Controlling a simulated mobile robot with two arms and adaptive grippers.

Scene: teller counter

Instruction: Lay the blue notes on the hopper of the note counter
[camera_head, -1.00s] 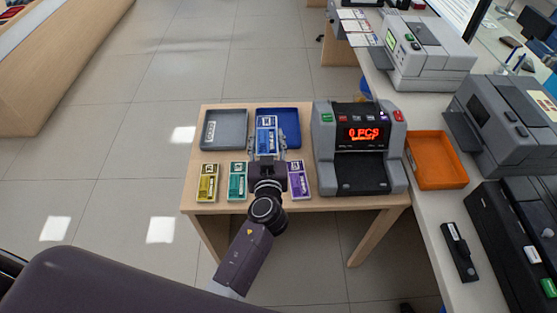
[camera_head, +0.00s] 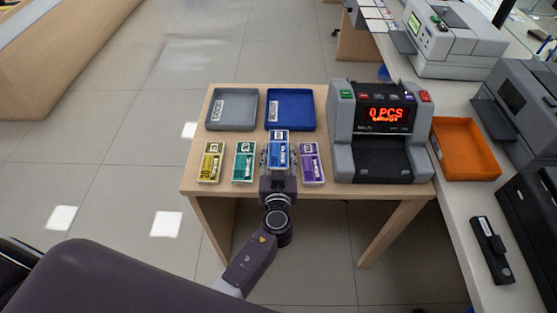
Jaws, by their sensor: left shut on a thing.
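The blue notes (camera_head: 279,149) are a small banded bundle between the fingers of my left gripper (camera_head: 278,162), which is shut on them. They are at the front of the small wooden table, between the green notes and the purple notes; I cannot tell whether they touch the table. The note counter (camera_head: 380,132) stands to the right on the same table, its red display reading 0 PCS. Its dark hopper area (camera_head: 384,145) looks empty. My right gripper is not in view.
Yellow notes (camera_head: 211,161), green notes (camera_head: 243,161) and purple notes (camera_head: 312,162) lie in a row along the table (camera_head: 240,188). Behind them are a grey tray (camera_head: 248,120) and a blue tray (camera_head: 306,118). An orange tray (camera_head: 468,172) sits on the counter at right.

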